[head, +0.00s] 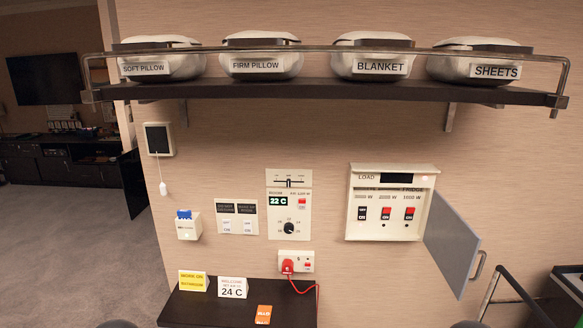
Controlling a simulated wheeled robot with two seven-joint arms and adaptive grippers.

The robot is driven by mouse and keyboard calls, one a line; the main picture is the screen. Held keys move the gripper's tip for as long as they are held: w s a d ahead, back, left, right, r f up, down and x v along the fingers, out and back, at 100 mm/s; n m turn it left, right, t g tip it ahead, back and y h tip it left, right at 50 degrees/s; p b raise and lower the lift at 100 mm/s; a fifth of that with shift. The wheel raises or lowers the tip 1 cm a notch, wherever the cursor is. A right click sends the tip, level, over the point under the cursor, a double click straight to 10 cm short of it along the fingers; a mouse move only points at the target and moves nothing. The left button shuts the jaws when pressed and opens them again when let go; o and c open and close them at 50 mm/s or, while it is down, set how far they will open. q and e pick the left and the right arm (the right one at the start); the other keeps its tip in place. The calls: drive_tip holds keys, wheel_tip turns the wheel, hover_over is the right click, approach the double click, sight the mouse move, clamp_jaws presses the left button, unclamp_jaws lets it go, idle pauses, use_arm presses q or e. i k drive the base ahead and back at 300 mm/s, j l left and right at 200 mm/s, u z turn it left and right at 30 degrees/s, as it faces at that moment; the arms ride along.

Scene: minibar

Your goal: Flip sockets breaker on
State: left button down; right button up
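The breaker box (350,230) is a cream panel on the wall at right, marked LOAD at its top. Its grey door (452,245) stands open to the right. Three rocker breakers sit in a row: a left one (362,213) under 3000 W, a middle one (386,213) under 2000 W and a right one (409,213) under 1000 W. The left one looks mostly black; the other two show red upper halves. Their name labels are partly shaded, so I cannot read which is sockets. Neither gripper shows; only dark rounded tops appear at the bottom edge.
A shelf (320,92) with pillow, blanket and sheets bags overhangs the panel. A thermostat (289,205) and a socket with a red plug (288,266) are left of it. A small dark desk (200,308) holds cards. A metal rail (490,290) stands at lower right.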

sight(362, 210)
drive_tip(key=l+u, duration=0.1)
drive_tip(key=l, duration=0.55)
drive_tip(key=k+l, duration=0.1)
drive_tip(key=l, duration=0.6)
drive_tip(key=l+u, duration=0.15)
drive_tip(key=l, duration=0.5)
drive_tip(key=k+l, duration=0.1)
drive_tip(key=l, duration=0.55)
drive_tip(key=k+l+u, duration=0.15)
drive_tip(key=l, duration=0.55)
